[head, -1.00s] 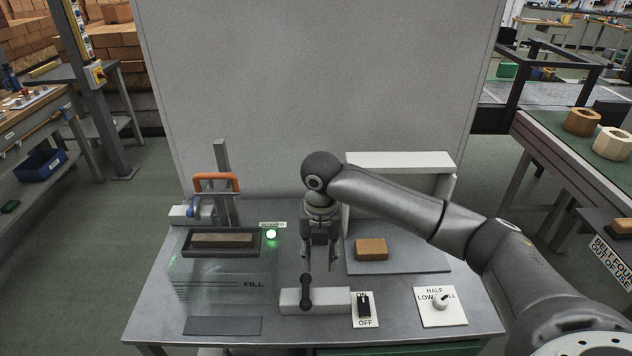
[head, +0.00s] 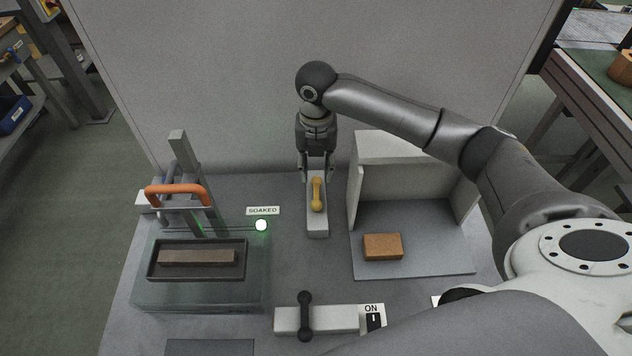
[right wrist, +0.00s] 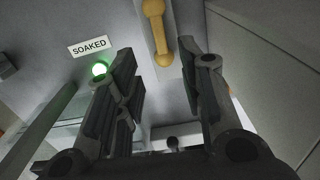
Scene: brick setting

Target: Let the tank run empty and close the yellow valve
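The yellow valve handle (head: 317,195) sits lengthwise on a narrow pale block (head: 317,223) at the back of the bench. My right gripper (head: 316,172) is open at the far end of this handle; contact cannot be told. In the right wrist view, the yellow handle (right wrist: 158,32) shows ahead of the open fingers (right wrist: 165,82), with nothing between them. A black valve handle (head: 305,314) stands crosswise on a pale block at the front. The clear tank (head: 196,293) is at the left; its water level cannot be told. My left gripper is out of view.
A dark tray (head: 153,262) holding a grey brick is at the tank, below an orange handle (head: 178,190). A green lamp (head: 261,225) glows by the SOAKED label (head: 263,210). A tan brick (head: 383,246) lies before a pale partition (head: 400,148) at right.

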